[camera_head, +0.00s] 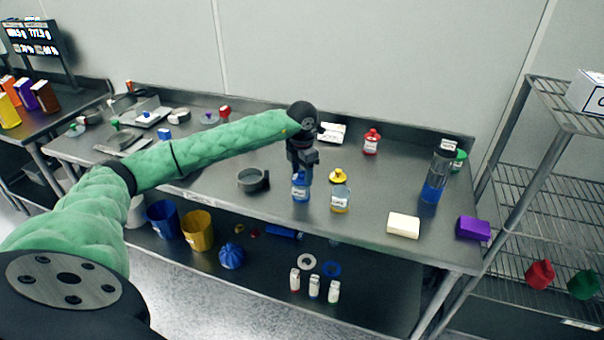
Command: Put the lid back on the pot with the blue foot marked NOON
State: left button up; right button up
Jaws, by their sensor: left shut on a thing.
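A small clear pot with a blue foot (301,197) and a white label stands upright on the steel bench. Its label is too small to read. My left gripper (301,172) points straight down over this pot, fingers shut at its top. A blue part, which looks like a lid, shows between the fingers. The fingers partly hide it, and I cannot tell if it rests on the rim or sits just above it. My right gripper is not in view.
A dark round pan (253,180) stands left of the pots. A red-topped bottle (371,143) is behind. A tall jar with blue contents (434,182), a cream block (403,226) and a purple block (473,228) are to the right.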

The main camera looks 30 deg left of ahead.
pick_arm(q)
jog(key=o, duration=1.5)
jog(key=shift+r, duration=0.1)
jog(key=shift+r+p, duration=0.85)
jog(key=shift+r, duration=2.55)
grip_shut()
jog(key=shift+f+b, duration=1.65)
jog(key=shift+f, duration=0.55)
